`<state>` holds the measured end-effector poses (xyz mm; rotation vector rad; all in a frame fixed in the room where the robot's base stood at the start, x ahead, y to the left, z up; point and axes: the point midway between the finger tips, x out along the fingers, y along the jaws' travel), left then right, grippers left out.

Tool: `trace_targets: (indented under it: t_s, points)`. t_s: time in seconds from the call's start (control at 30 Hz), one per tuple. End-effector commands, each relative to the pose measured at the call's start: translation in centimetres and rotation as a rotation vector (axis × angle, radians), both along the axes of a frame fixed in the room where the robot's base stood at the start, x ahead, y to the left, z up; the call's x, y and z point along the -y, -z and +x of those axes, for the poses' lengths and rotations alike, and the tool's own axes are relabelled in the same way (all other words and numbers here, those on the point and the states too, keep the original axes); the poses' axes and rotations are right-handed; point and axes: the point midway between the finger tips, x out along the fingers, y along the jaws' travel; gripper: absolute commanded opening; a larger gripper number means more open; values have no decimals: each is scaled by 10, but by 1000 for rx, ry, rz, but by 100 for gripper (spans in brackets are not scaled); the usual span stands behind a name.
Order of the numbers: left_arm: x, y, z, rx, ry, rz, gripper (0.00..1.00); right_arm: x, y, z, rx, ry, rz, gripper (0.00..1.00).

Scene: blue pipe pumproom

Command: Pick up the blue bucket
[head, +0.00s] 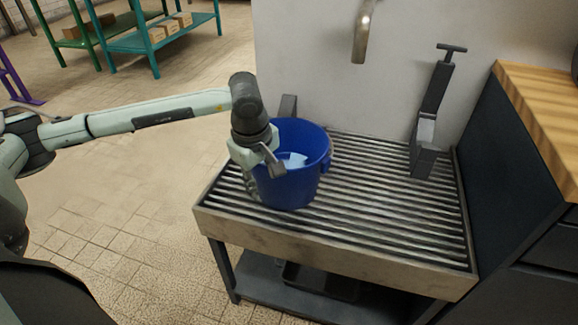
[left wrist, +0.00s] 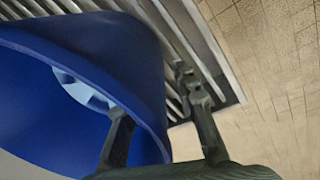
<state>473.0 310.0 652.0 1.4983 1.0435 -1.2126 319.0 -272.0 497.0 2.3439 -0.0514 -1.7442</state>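The blue bucket (head: 300,180) stands upright on the slatted metal rack, toward its left side. Something pale blue-white shows inside it. My left gripper (head: 266,172) is at the bucket's left rim, pointing down. In the left wrist view the bucket (left wrist: 100,40) fills the left half. There my left gripper (left wrist: 160,112) is open, with one finger inside the bucket and the other outside. The bucket wall is between the fingers, and a gap shows between the wall and the outer finger. My right gripper is not in view.
The slatted rack (head: 390,215) has free room right of the bucket. A dark upright fitting (head: 430,110) stands at its back right, and a metal spout (head: 363,30) hangs above. A wood-topped cabinet (head: 545,100) borders the right side. Green shelving (head: 150,40) stands far left.

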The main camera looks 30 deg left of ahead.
Motion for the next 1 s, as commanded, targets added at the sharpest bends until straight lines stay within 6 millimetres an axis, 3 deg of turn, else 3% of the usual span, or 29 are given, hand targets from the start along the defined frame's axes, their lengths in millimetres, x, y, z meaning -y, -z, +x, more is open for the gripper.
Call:
trace_targets:
  t_s: [0.1,0.37,0.6,1.0]
  points:
    - [-1,11,1,-1,0,0,29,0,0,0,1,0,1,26]
    - [-1,12,2,1,0,-1,27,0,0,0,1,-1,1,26]
    - [0,12,2,1,0,-1,0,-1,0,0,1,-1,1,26]
    - [-1,12,2,2,0,-1,0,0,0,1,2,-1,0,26]
